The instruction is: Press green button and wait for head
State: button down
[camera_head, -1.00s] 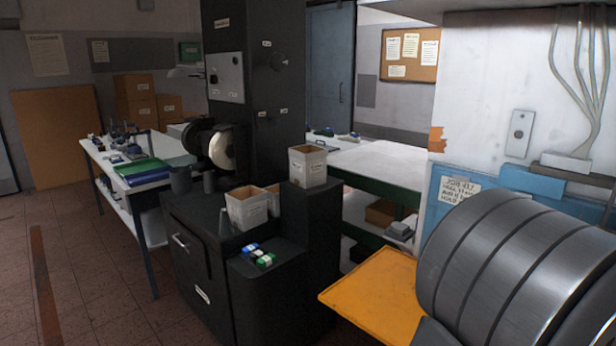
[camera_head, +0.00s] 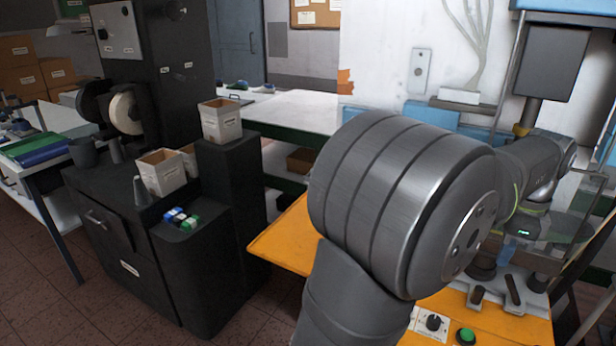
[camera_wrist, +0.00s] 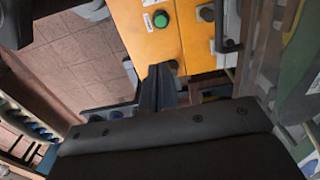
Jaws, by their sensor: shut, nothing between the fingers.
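The green button (camera_wrist: 161,19) sits on the orange machine panel (camera_wrist: 150,42) at the top of the wrist view. It also shows at the bottom edge of the head view (camera_head: 466,337). My gripper (camera_wrist: 163,68) is shut and empty, its dark fingers together. In the wrist view its tips lie just below the button, over the panel's edge. They appear apart from the button, but the depth gap is unclear. In the head view a dark block (camera_head: 549,60) is above the machine at the right; I cannot tell whether it is the head. My arm hides part of the machine.
A black knob (camera_head: 433,322) is left of the button. Clear guards (camera_head: 585,190) stand at the machine's right. A black cabinet (camera_head: 120,230) with white bins (camera_head: 220,122) stands at the left. Tiled floor (camera_head: 250,322) is free between the cabinet and machine.

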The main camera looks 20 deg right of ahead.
jog(key=m+t+y, duration=0.3)
jog(key=m+t, duration=0.6)
jog(key=m, duration=0.5)
send_over(472, 337)
notch_tip(472, 337, down, 13)
jog(key=shift+f, duration=0.1)
jog(key=shift+f, duration=4.35)
jog(key=shift+f, duration=0.45)
